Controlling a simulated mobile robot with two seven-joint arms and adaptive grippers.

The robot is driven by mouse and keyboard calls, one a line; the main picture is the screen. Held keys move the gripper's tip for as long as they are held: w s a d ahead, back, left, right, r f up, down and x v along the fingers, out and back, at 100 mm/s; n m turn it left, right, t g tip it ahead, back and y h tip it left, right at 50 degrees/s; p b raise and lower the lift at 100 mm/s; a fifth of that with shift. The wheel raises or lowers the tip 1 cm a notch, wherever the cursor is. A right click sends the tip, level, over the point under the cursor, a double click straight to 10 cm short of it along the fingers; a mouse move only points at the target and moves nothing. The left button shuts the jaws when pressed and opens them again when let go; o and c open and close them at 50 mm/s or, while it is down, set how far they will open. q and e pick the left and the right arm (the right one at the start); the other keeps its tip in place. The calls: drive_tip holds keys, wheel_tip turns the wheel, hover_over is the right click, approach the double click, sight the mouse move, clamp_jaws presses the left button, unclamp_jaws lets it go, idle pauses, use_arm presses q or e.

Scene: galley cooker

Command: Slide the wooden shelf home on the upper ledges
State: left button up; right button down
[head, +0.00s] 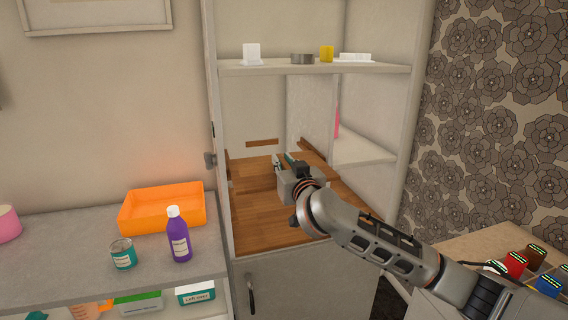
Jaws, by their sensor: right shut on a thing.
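The wooden shelf (252,176) is a brown board inside the open cupboard, below the white fixed shelf. My right gripper (284,162) reaches into the cupboard from the right and is shut on the wooden shelf; the gripper and wrist hide part of it and the exact grip. A short brown strip (262,143) shows on the back wall, and another brown strip (307,145) is on the right side, both above the board. Whether the board rests on any ledge I cannot tell. My left gripper is not in view.
A brown wooden surface (262,228) lies lower at the cupboard front. The white shelf (310,69) above carries several small items. Coloured items stand at lower right.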

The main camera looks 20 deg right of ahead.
drive_tip(key=shift+w, duration=0.55)
drive_tip(key=shift+w, duration=0.7)
drive_tip(key=shift+w+a, duration=0.15)
drive_tip(key=shift+w, duration=2.2)
drive_tip(key=shift+w, duration=0.35)
drive_tip(key=shift+w, duration=2.1)
drive_tip(key=c, duration=1.8)
unclamp_jaws()
drive_tip(key=shift+w, duration=0.1)
drive_tip(key=shift+c, duration=0.2)
drive_tip(key=o, duration=0.6)
